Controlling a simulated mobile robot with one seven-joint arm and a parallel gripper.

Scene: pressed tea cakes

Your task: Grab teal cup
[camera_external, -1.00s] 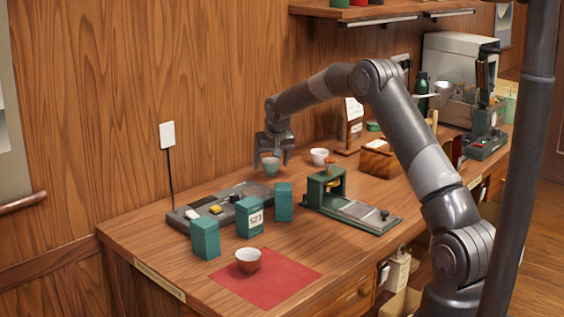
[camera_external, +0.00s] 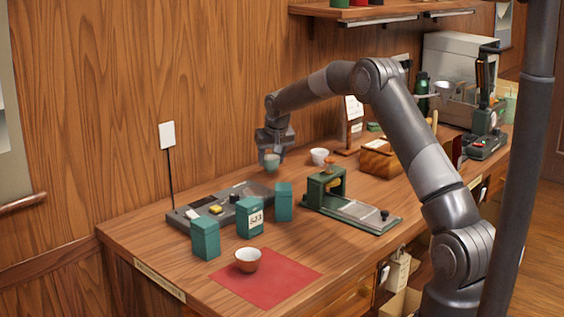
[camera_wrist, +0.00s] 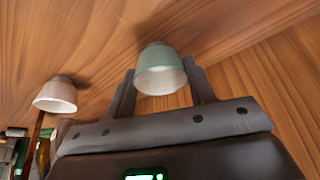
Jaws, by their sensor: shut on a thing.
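The teal cup (camera_external: 271,162) is held between the fingers of my gripper (camera_external: 271,154), above the back of the counter. In the wrist view the teal cup (camera_wrist: 161,70) sits between the two dark fingers (camera_wrist: 160,88), its pale inside facing the camera. My gripper is shut on it. In the external view I cannot tell whether the cup's base touches the counter.
A white cup (camera_external: 319,156) stands just right of the gripper; it also shows in the wrist view (camera_wrist: 56,95). Teal tins (camera_external: 249,216) and a dark scale tray (camera_external: 212,206) stand in front. A green press (camera_external: 327,187) is to the right. A brown-and-white cup (camera_external: 248,260) sits on a red mat (camera_external: 285,281).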

